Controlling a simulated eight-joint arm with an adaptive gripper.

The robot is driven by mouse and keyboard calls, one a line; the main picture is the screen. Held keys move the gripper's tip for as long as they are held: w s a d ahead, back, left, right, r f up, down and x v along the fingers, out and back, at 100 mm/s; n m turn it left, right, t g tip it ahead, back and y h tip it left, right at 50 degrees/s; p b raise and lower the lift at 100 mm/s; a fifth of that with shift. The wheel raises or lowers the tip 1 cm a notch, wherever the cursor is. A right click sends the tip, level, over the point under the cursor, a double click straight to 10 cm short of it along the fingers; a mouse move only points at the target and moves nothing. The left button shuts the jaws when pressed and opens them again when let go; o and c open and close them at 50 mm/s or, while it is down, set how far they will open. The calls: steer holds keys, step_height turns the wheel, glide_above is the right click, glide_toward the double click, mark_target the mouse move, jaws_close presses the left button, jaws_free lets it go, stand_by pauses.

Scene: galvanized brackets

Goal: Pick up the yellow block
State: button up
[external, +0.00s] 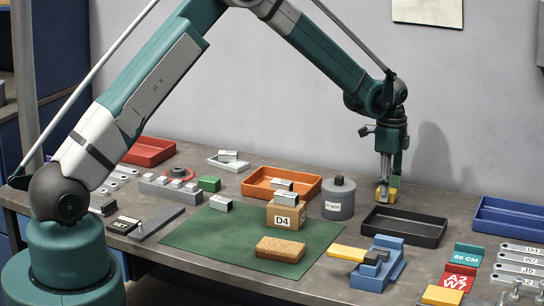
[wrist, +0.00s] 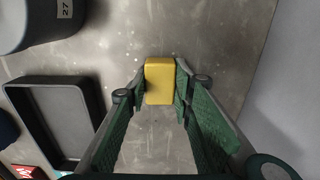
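The yellow block (wrist: 159,82) is a small rounded brick. In the wrist view it lies between my gripper's (wrist: 160,80) two green fingertips, which press close against its left and right sides. In the external view my gripper (external: 386,192) points straight down near the back wall, right of the grey cylinder. The yellow block (external: 393,188) shows partly there, with a fingertip covering some of it. I cannot tell whether it rests on the table or is slightly raised.
A black tray (external: 405,228) stands just in front of my gripper, and the grey cylinder (external: 338,200) is to its left. A blue tray (external: 510,215) is to the right. Another yellow block (external: 441,296) lies at the front edge. The table beside my gripper is bare.

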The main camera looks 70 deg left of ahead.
steer(key=shift+r, duration=0.1)
steer(key=shift+r, duration=4.9)
